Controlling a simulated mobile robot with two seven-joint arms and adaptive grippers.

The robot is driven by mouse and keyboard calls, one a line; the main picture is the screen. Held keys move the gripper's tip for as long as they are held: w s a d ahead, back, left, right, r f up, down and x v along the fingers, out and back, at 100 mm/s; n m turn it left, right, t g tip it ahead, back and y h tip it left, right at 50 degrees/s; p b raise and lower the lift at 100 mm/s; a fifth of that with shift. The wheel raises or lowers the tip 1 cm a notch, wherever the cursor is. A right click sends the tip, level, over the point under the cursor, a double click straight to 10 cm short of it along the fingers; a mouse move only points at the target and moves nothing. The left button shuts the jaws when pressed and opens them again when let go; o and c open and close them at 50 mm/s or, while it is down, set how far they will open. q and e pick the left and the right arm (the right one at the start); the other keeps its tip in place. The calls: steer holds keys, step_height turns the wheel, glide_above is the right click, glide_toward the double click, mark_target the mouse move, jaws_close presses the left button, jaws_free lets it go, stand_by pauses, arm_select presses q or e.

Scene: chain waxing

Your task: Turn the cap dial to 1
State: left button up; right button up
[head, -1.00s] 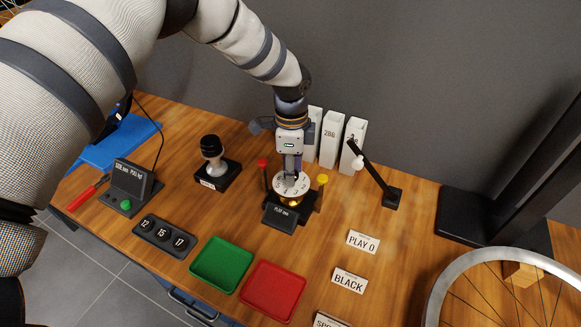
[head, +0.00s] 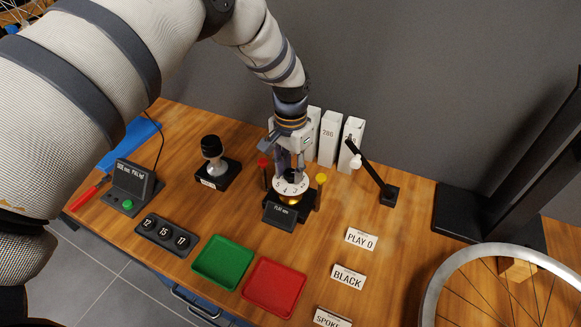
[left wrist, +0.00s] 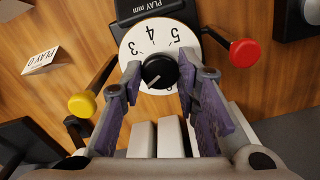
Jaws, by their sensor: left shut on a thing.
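The cap dial is a white disc (head: 289,186) with black numbers, on a gold base behind the small dark PLAY mm screen (head: 281,215). In the left wrist view the white disc (left wrist: 133,42) shows 3, 4 and 5, and a black knob (left wrist: 160,71) with a white pointer line stands at its middle. My left gripper (head: 290,174) reaches down from above. In the left wrist view its purple-padded fingers (left wrist: 158,90) are on either side of the black knob, shut on it. The pointer line points to the lower left in that view. Part of the numbering is hidden. My right gripper is not in view.
A red-topped lever (head: 262,163) and a yellow-topped lever (head: 321,179) flank the dial. White boxes (head: 330,138) and a black lamp arm (head: 372,172) stand behind and right. Green (head: 223,262) and red (head: 274,288) trays lie in front.

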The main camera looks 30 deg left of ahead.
mark_target(290, 173)
arm_select(q)
steer(key=shift+n, duration=1.5)
steer(key=o, duration=1.2)
steer(key=shift+c, duration=0.2)
step_height(290, 173, up, 12)
